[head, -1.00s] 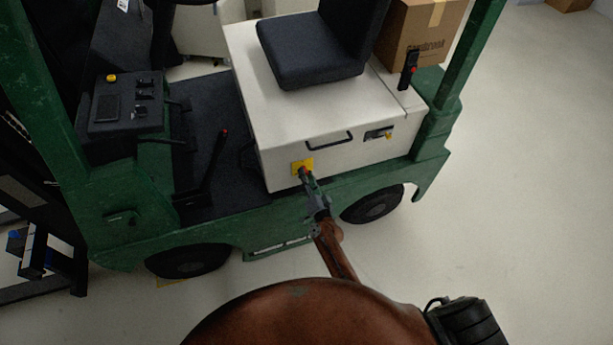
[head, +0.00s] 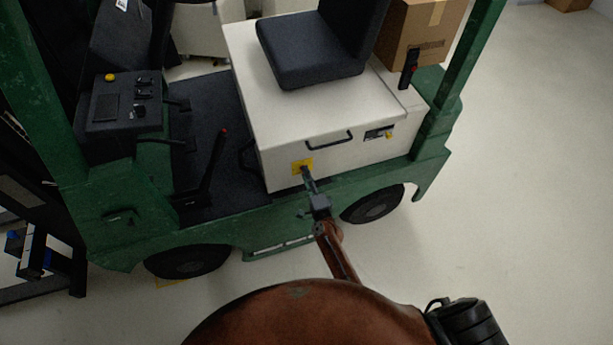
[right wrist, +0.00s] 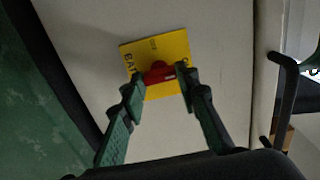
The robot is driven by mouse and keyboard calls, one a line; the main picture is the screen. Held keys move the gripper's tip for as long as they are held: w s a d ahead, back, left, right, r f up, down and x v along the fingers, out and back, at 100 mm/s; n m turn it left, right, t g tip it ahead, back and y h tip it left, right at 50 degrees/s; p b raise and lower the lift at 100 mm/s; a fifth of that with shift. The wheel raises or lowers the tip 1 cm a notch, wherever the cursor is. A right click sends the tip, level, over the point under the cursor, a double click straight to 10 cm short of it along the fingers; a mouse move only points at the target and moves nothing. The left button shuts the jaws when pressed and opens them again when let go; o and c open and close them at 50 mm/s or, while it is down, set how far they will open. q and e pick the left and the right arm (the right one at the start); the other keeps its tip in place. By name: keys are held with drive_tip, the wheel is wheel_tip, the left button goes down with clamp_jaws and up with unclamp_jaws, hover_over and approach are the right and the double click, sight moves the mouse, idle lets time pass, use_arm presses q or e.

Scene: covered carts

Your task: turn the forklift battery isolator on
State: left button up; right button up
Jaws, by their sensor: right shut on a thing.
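The battery isolator is a red knob (right wrist: 158,72) on a yellow plate (right wrist: 178,47), fixed to the white side panel of the green forklift. In the head view the yellow plate (head: 297,167) sits low on the white battery box (head: 285,148), and the knob is mostly hidden by my gripper. My right gripper (head: 304,172) reaches the plate from below. In the right wrist view the fingers of my right gripper (right wrist: 159,78) are shut on the red knob, one on each side. My left gripper is not in view.
A black handle (head: 329,141) and a small dark panel with a yellow part (head: 379,133) are on the white box. A green sill (head: 330,184) runs below it. A black seat (head: 312,55) is on top. Open floor (head: 510,200) lies to the right.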

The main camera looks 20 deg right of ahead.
idle(0.4)
drive_tip(key=o, duration=1.1)
drive_tip(key=shift+o, duration=0.2)
drive_tip(key=s, duration=1.2)
drive_tip(key=shift+d, duration=0.25)
